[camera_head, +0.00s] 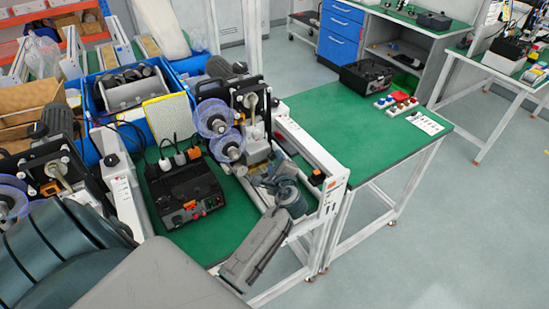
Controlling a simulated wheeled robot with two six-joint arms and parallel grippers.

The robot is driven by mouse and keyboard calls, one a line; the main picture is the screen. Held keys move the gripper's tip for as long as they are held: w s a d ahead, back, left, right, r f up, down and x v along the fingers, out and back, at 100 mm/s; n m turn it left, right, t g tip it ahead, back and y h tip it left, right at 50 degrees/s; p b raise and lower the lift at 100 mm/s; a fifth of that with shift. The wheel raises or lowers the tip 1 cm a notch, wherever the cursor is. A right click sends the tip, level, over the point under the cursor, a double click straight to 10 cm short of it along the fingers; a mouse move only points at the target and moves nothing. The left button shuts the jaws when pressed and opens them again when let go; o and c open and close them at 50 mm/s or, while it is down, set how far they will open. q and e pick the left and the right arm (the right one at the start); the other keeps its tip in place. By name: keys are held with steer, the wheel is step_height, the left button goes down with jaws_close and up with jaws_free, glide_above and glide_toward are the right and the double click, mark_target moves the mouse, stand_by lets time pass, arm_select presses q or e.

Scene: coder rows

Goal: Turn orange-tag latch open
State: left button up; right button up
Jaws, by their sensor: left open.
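My left gripper (259,166) is at the foot of the coder machine (240,105), which has clear blue-tinted reels. The gripper is open; its fingers are small and partly merge with the machine's lower parts, so I cannot tell whether they touch it. Small orange marks show on the machine near its right side, on a small black part (317,177) by the white rail, and on the black control box (185,193). I cannot make out which one is the latch or how it is turned. My right gripper is not in view.
The white conveyor rail (310,148) runs close to the right of my left gripper. A green table (350,130) beyond it is mostly clear, with red and white blocks (397,103) and a black case (366,75). Blue crates (170,118) stand behind the control box.

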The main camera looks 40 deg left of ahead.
arm_select(q)
steer(key=shift+w+a, duration=0.3)
steer(key=shift+a, duration=0.05)
steer(key=shift+f, duration=0.1)
